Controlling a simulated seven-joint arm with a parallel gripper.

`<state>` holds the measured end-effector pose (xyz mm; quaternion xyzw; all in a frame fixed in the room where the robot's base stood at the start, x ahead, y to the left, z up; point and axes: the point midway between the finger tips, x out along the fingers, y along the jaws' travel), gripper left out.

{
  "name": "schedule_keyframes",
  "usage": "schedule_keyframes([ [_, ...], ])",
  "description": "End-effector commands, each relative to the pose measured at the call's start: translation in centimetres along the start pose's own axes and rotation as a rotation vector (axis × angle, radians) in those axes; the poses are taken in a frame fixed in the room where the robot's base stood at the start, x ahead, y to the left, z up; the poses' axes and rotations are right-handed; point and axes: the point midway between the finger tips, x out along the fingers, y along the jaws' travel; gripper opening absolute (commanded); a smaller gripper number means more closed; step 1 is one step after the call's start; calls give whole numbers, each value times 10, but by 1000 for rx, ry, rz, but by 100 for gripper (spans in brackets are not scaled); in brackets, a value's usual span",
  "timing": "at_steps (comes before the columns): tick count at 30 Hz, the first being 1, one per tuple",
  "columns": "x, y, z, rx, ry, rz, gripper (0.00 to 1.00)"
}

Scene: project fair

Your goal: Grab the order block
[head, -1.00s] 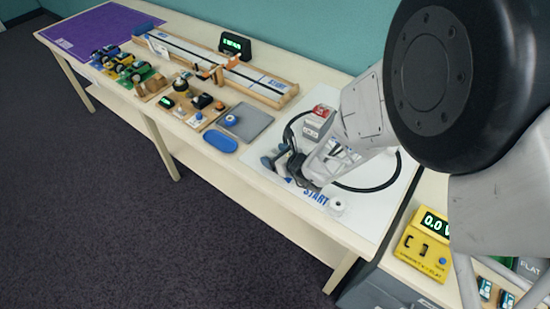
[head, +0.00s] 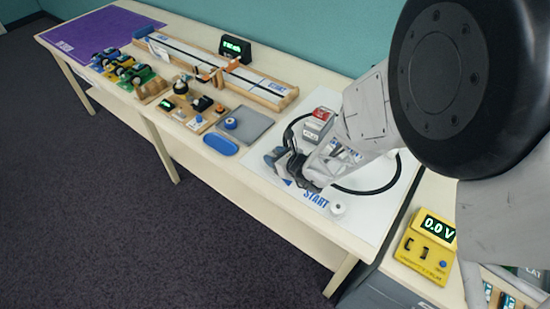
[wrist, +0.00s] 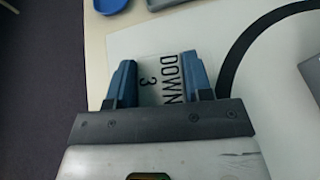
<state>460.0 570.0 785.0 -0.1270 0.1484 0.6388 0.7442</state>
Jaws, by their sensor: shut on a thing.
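The order block (wrist: 160,80) shows in the wrist view as a pale face with black "DOWN" and "3" lettering. It lies between the two blue fingers of my gripper (wrist: 164,80), which is shut on it. In the head view my gripper (head: 277,158) is low over the white mat (head: 375,208), near the "START" lettering. The block is hard to make out there, hidden by the fingers and wrist. I cannot tell whether it still touches the mat.
A red-topped block stack (head: 318,118) stands just behind my gripper, inside a black loop (head: 370,189) on the mat. A white cylinder (head: 338,209) stands to the right. A grey tray (head: 253,124) and blue dish (head: 220,144) lie left. A yellow meter (head: 425,250) is at right.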

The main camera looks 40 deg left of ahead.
Motion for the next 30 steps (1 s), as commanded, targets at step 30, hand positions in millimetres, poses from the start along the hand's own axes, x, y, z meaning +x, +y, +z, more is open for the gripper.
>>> schedule_keyframes([
  [30, -119, 66, -9, 0, -1, 0, 22],
])
